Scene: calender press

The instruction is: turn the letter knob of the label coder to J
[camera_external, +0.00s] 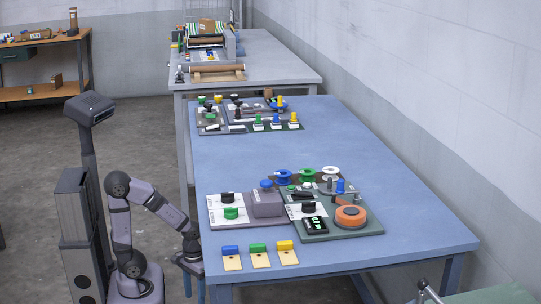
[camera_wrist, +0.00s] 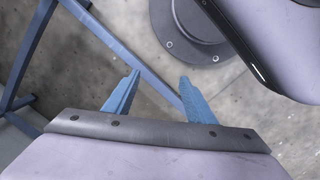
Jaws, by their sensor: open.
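A dark green panel (camera_external: 325,234) on the near part of the blue table carries an orange roll (camera_external: 350,216), a small black box with green marks (camera_external: 315,225) and a black knob (camera_external: 309,207) on a white plate. It may be the label coder. Left of it, a grey panel (camera_external: 213,222) carries another black knob (camera_external: 227,198) and a green knob (camera_external: 231,213) on white plates. The letters are too small to read, so I cannot tell which knob is the letter knob. My gripper (camera_external: 193,287) hangs beside the table's near left corner, pointing down, open and empty. Its blue fingers (camera_wrist: 160,78) are above the floor.
A grey box with a blue button (camera_external: 266,200) stands between the panels. Three tagged blocks, blue, green and yellow (camera_external: 259,255), lie at the near edge. Blue, green and white spools (camera_external: 307,174) stand behind. The table's middle (camera_external: 300,145) is clear. A table leg (camera_wrist: 30,50) is close to my gripper.

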